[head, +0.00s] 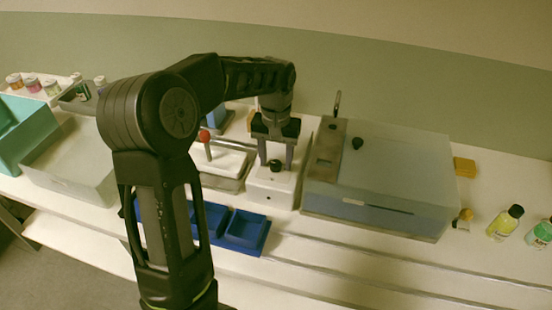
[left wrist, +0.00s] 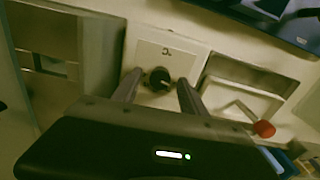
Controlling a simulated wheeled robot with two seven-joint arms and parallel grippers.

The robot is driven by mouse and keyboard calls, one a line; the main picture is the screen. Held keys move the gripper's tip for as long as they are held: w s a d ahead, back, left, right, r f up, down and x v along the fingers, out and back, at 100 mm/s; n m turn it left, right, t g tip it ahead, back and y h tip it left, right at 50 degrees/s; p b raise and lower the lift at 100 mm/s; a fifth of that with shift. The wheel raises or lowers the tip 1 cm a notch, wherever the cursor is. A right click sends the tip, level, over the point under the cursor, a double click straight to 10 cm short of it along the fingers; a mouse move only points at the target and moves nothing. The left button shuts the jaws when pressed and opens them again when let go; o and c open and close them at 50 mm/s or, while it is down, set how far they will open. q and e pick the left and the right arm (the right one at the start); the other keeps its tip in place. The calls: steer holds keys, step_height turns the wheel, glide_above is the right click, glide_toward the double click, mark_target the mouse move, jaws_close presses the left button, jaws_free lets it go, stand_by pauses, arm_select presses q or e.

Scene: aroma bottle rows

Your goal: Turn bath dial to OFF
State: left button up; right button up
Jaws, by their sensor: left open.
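The bath dial (head: 275,165) is a round black knob on top of a white box (head: 268,190) at the middle of the bench. In the left wrist view the black dial (left wrist: 159,79) shows between my fingers, with a pale pointer line and a small dark mark on the panel. My left gripper (head: 276,162) is open and points down at the box, one finger on each side of the dial. In the left wrist view the gripper (left wrist: 158,84) shows a gap on both sides of the dial. I cannot tell whether the fingertips reach down to its height. My right gripper is not in view.
Right of the dial box stands a large grey-lidded bath (head: 400,165). Left is a tray with a red-knobbed lever (head: 204,136). Blue bins (head: 243,231) lie in front. Bottles (head: 505,222) stand at the far right. A teal bin (head: 22,128) is far left.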

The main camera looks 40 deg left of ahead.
mark_target(276, 164)
arm_select(q)
step_height(276, 164, up, 8)
steer(key=shift+f, duration=0.15)
steer(key=shift+f, duration=0.1)
stand_by(0.6)
